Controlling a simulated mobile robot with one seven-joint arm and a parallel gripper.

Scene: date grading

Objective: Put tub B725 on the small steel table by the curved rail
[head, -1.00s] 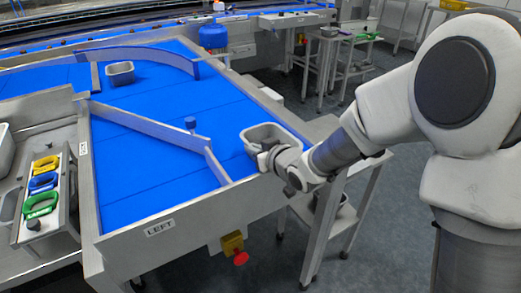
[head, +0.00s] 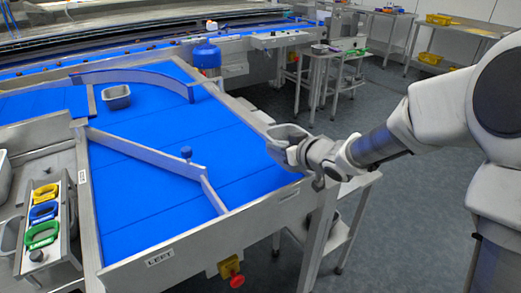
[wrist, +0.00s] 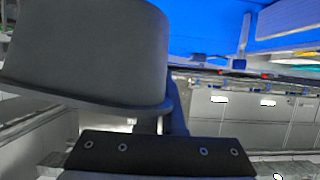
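A grey tub (head: 287,134) is in my gripper (head: 303,152), raised at the right edge of the blue belt. In the wrist view the tub (wrist: 90,50) fills the upper left, and the gripper's fingers (wrist: 165,122) meet its rim. No label is readable on it. Another grey tub (head: 116,98) sits on the blue belt near the curved rail (head: 135,75). A small steel table (head: 330,50) with things on it stands beyond the belt, at the back. A nearer steel stand (head: 355,187) is partly hidden under my arm.
Coloured handles (head: 43,212) lie in a left-hand tray. Grey floor (head: 420,200) is clear at right.

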